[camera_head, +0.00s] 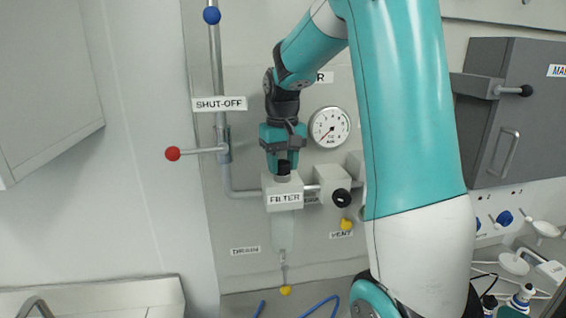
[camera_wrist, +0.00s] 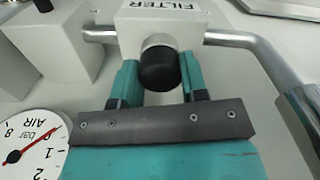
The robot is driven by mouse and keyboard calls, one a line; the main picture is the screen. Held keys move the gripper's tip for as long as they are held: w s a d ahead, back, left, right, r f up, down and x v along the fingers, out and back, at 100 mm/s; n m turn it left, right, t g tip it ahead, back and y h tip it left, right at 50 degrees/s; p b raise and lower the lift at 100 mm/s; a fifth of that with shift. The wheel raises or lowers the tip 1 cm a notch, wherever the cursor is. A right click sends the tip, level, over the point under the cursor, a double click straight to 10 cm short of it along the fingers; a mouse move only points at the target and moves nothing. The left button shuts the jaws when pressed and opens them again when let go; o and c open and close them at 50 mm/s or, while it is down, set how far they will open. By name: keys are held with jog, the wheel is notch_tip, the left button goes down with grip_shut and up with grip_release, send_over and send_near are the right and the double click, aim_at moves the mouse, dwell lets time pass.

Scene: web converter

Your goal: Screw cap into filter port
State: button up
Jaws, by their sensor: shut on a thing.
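The filter housing (camera_head: 283,193) is a white block labelled FILTER, fixed to the wall panel with a translucent bowl (camera_head: 283,232) below it. It also shows at the top of the wrist view (camera_wrist: 163,18). A black cap (camera_wrist: 160,68) sits at the filter's port, over a pale metallic collar (camera_wrist: 158,41). In the head view the cap (camera_head: 283,168) is a small dark shape on top of the housing. My gripper (camera_head: 283,160) points down over the housing. Its teal fingers (camera_wrist: 158,80) are on either side of the cap, shut on it. Thread engagement cannot be seen.
A pressure gauge (camera_head: 330,127) is right of my gripper. A regulator with a black knob (camera_head: 341,198) stands right of the filter. The shut-off lever with a red ball (camera_head: 172,153) sticks out at left. A yellow drain knob (camera_head: 285,290) hangs below the bowl.

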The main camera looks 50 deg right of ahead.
jog(key=o, duration=1)
jog(key=n, duration=0.4)
jog(key=n, duration=0.4)
jog(key=n, duration=0.4)
